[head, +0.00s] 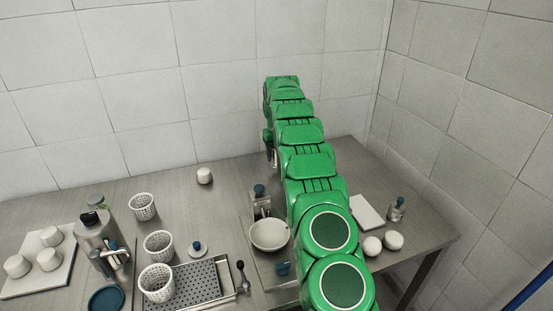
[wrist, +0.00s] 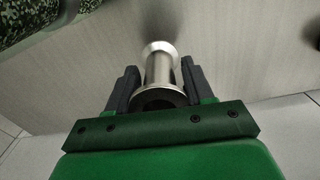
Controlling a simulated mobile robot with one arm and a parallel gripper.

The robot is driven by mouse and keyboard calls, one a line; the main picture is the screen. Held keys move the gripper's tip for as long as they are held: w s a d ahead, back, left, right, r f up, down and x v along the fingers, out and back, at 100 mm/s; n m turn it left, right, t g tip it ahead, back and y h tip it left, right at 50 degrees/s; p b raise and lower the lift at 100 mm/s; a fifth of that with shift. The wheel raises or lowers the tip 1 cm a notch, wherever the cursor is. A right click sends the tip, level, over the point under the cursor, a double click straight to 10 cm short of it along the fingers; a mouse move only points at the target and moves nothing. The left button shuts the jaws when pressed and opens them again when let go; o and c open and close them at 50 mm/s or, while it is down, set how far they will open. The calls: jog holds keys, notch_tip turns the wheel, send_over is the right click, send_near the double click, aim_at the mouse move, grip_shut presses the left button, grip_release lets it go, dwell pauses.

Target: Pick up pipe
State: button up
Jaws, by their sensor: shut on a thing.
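The pipe (wrist: 159,66) is a short shiny metal tube with flared, flanged ends, seen in the wrist view. My gripper (wrist: 160,84) has its two black fingers on either side of the pipe and is shut on it. The pipe's near flange, with a dark opening, lies close to my palm. Its far end points toward the grey surface behind. In the head view my green arm hides most of the gripper and the pipe, and I cannot make out the grip there.
The steel table (head: 225,195) holds white perforated baskets (head: 158,244), a metal dispenser (head: 98,238), a bowl (head: 269,235), a drip tray (head: 190,286) and a white board (head: 30,266) with cups. Two white round items (head: 393,240) sit at right. Tiled walls close the back and right.

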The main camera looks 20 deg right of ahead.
jog(key=shift+s+a+r, duration=0.15)
jog(key=shift+s+r, duration=0.6)
jog(key=shift+r, duration=0.1)
jog(key=s+a+r, duration=0.2)
jog(key=s+r, duration=0.6)
jog(key=s, duration=0.4)
jog(key=shift+a, duration=0.2)
